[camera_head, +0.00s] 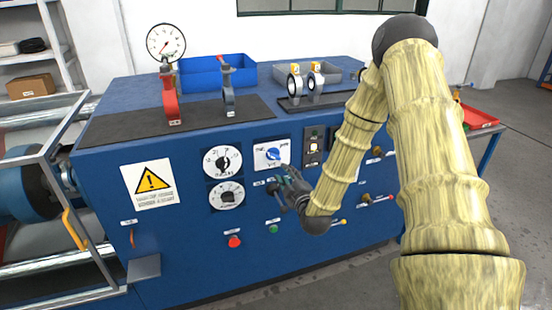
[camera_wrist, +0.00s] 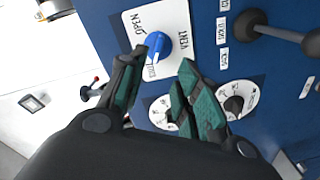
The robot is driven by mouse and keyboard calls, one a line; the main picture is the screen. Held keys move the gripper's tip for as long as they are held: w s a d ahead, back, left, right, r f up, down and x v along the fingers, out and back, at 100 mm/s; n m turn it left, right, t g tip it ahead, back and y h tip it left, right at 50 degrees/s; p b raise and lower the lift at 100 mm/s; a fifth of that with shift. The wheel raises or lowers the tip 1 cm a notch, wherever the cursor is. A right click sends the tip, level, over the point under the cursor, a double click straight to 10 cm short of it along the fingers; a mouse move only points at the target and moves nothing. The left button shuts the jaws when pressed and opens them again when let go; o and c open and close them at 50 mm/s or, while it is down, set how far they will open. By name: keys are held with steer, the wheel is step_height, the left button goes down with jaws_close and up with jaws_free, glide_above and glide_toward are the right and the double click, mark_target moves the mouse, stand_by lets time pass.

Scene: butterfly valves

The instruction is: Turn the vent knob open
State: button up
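The vent knob (camera_head: 273,154) is a round blue knob on a white plate, on the front of the blue machine. In the wrist view the knob (camera_wrist: 158,46) lies just beyond my fingertips, with the words VENT and OPEN on its plate. Its white pointer line is turned away from OPEN, towards a small label at the plate's edge nearest my fingers. My gripper (camera_wrist: 158,66) is open and empty, its two green-padded fingers on either side of the pointer's line. In the head view my gripper (camera_head: 286,182) is just below the knob plate; contact is not seen.
Two black-and-white dials (camera_head: 223,160) sit left of the knob, and a switch plate (camera_head: 313,146) sits right. A red button (camera_head: 234,242) and a green button (camera_head: 273,229) are below. Valves, a gauge (camera_head: 166,42) and a blue bin (camera_head: 217,72) stand on top.

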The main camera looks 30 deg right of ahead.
mark_target(276, 159)
steer(key=p+x, duration=0.2)
steer(key=x, duration=0.8)
steer(key=shift+w+d+r+p, duration=0.1)
steer(key=shift+w+d+p, duration=0.1)
steer(key=shift+w+p, duration=0.15)
steer(key=shift+c, duration=0.5)
jaws_close()
